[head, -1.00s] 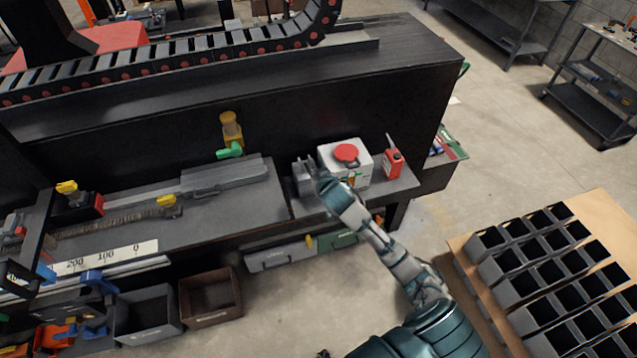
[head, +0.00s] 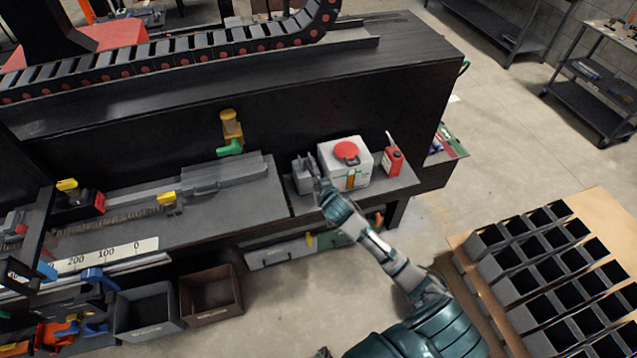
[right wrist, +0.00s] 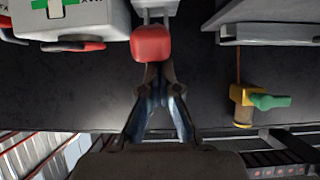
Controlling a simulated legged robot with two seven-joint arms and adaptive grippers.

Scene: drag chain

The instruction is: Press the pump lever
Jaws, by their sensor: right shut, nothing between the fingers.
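The grey pump (head: 303,172) stands on the low shelf, left of the white box. A red block (right wrist: 151,43), apparently the end of its lever, shows on a light grey stem in the right wrist view. My right gripper (head: 317,178) is shut and empty at the pump's right front. In the right wrist view its closed fingertips (right wrist: 153,70) lie at the edge of the red block and overlap it in the picture. I cannot tell whether they touch. In the head view my gripper hides part of the pump. My left gripper is not in view.
The white box (head: 357,171) with a red round top stands right of the pump, with a red can (head: 392,160) beside it. A yellow valve with a green handle (head: 231,148) is on the wall to the left. Open floor (head: 430,200) lies to the right.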

